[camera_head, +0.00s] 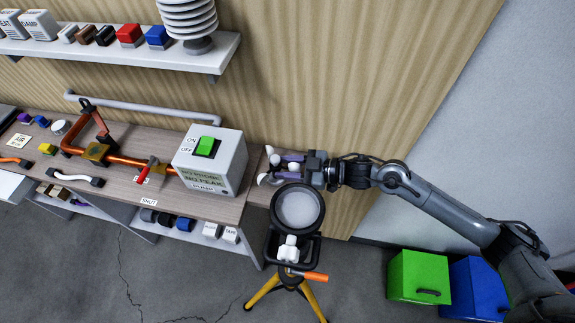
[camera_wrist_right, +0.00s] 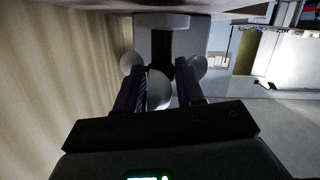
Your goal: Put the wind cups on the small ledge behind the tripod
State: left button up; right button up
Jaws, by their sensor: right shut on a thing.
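The wind cups (camera_head: 265,179) are white rounded cups at the right end of the bench, just behind the tripod's round head. My right gripper (camera_head: 291,165) reaches in from the right, with purple fingers shut on them. In the right wrist view, white cups (camera_wrist_right: 158,92) show between and beside the fingers (camera_wrist_right: 171,88). The tripod (camera_head: 289,283) has yellow legs, an orange handle and a round black-rimmed head (camera_head: 298,208). The small ledge (camera_head: 258,194) seems to be the brownish surface beside the bench end, partly hidden by the head and gripper. I cannot tell whether the cups touch it. My left gripper is out of view.
A grey pump box (camera_head: 225,165) with a green switch stands on the bench, close left of the cups. Orange pipework (camera_head: 133,163) runs left from it. A wall shelf (camera_head: 120,50) holds blocks and a louvred white shield. Green (camera_head: 418,276) and blue (camera_head: 474,285) boxes stand on the floor.

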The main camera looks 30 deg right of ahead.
dwell(0.4)
jog(key=shift+p, duration=0.35)
dwell(0.4)
jog(key=shift+p, duration=0.35)
dwell(0.5)
dwell(0.5)
jog(key=shift+f, duration=0.45)
jog(key=shift+f, duration=0.15)
dwell(0.6)
jog(key=o, duration=1.1)
jog(key=shift+o, duration=0.6)
